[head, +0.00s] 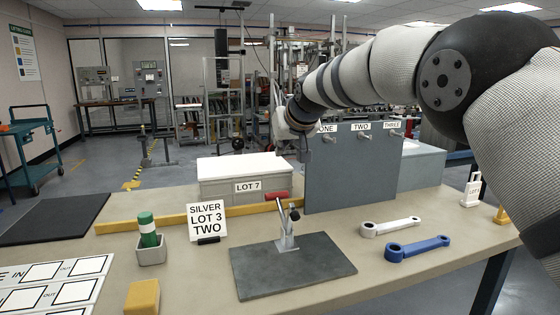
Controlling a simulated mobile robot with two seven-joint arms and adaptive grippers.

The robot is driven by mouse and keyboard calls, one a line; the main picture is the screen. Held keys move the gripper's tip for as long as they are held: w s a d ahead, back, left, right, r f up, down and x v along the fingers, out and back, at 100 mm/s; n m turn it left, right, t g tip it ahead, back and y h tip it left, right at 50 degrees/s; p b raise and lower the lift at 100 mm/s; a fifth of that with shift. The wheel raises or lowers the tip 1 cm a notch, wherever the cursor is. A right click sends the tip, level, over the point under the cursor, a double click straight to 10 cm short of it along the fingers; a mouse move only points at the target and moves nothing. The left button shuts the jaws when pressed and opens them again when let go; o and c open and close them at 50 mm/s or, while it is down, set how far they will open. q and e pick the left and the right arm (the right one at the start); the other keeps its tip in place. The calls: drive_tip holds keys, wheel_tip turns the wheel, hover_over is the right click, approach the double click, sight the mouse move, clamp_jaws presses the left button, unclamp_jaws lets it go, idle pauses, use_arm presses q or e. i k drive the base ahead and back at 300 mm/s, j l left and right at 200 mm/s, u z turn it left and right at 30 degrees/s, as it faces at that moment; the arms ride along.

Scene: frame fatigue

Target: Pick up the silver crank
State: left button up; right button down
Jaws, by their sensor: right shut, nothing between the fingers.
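The silver crank (390,227), a pale bar with a ring at each end, lies flat on the table (200,270) right of centre. A similar blue crank (417,248) lies just in front of it. My right arm reaches in from the right, over the cranks. Its gripper (304,155) hangs near the left edge of the grey board, up and left of the silver crank and well apart from it. The gripper is shut and empty; its fingertips show small. My left gripper is not in view.
The upright grey board (352,180) has pegs labelled ONE, TWO and THREE. A small clamp stand (287,240) rises from a dark plate (255,275). A LOT 7 box (220,185) stands behind a yellow strip (165,221).

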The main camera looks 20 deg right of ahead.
sight(369, 229)
drive_tip(key=k, duration=1)
